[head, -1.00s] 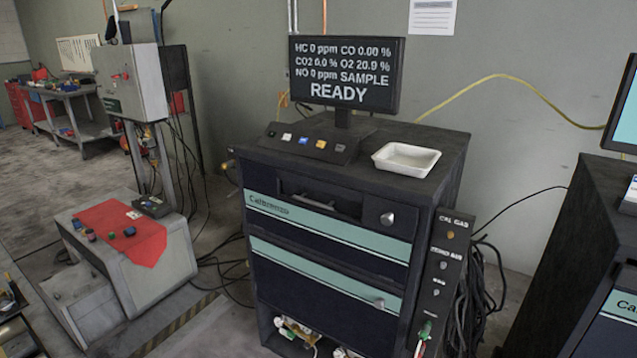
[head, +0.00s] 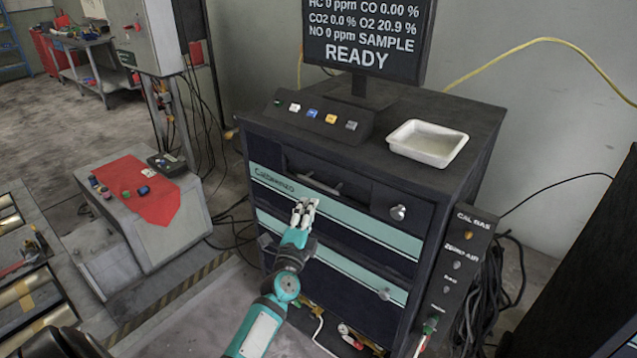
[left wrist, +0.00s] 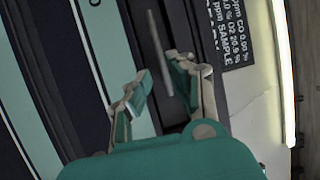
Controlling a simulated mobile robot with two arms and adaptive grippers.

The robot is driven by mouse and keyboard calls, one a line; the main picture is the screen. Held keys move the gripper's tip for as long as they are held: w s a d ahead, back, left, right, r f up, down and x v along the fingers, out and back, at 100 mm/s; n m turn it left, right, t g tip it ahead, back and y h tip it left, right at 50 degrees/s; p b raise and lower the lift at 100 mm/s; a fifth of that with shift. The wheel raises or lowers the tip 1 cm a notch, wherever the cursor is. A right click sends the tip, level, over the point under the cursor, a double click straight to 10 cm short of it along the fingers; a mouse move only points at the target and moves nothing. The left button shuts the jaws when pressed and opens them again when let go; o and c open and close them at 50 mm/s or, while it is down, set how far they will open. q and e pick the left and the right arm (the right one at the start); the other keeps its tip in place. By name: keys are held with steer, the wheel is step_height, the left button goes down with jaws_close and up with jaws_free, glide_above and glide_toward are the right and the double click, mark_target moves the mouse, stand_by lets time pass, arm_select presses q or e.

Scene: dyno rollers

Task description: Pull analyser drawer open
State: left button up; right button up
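The analyser (head: 375,240) is a dark cabinet with teal stripes. My left gripper (head: 304,205) is just in front of the drawer, slightly below the handle in the head view. In the left wrist view the gripper (left wrist: 157,72) is open, and the handle (left wrist: 158,52) shows as a thin rod beyond and between the fingertips. I cannot tell whether they touch it. My right gripper is not in view.
A screen (head: 368,40) reading READY and a white tray (head: 428,142) stand on the cabinet top. A side panel (head: 462,265) with cables is at its right. A grey box with a red cloth (head: 140,190) stands at the left.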

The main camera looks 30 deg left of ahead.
mark_target(318, 185)
arm_select(q)
steer(key=b+x, duration=0.1)
steer(key=x, duration=0.8)
steer(key=shift+w+a, duration=0.1)
steer(key=shift+w, duration=0.25)
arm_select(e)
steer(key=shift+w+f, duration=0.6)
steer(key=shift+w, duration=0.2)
arm_select(q)
steer(key=shift+r, duration=0.1)
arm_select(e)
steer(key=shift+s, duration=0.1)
arm_select(q)
steer(key=shift+c, duration=0.3)
jaws_close()
